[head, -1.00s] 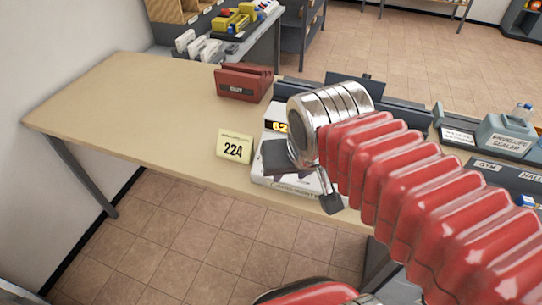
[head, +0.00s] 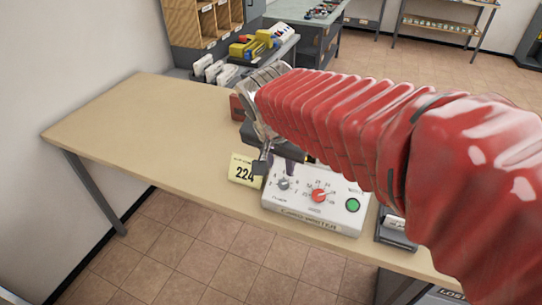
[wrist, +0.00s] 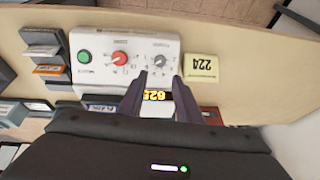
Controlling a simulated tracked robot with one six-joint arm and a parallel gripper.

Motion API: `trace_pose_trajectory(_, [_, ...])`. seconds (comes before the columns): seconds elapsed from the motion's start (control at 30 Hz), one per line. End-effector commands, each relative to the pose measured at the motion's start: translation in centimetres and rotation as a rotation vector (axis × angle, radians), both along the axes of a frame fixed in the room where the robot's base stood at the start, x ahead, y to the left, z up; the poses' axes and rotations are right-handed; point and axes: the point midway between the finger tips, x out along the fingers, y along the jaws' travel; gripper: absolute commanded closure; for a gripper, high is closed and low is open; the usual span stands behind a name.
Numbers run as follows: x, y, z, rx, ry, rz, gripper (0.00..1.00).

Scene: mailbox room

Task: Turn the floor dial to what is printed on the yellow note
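The yellow note (head: 244,171) stands on the table left of a white box (head: 316,207); it reads 224. It shows upside down in the wrist view (wrist: 200,68). The box carries a grey dial (head: 284,183), a red dial (head: 319,195) and a green button (head: 352,205). Small numbers ring both dials; the label under the grey one seems to read floor, too small to be sure. An orange lit display (wrist: 155,95) shows between my fingertips in the wrist view. My gripper (wrist: 160,82) is open and empty, its fingers apart over the box, near the grey dial (wrist: 160,61).
A dark red holder (head: 238,107) stands behind the note, partly hidden by my arm. Grey label trays (head: 396,230) are right of the box. The table's left side (head: 130,120) is clear. Its front edge runs just before the box.

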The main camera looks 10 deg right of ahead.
Motion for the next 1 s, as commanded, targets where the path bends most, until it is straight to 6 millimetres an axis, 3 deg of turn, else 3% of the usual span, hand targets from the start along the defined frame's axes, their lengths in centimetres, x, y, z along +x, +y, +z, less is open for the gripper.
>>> trace_pose_trajectory(0.37, [0.7, -0.3, -1.9, 0.000, 0.003, 0.002, 0.69])
trace_pose_trajectory(1.0, [3.8, -1.8, -10.2, 0.000, 0.004, 0.001, 0.69])
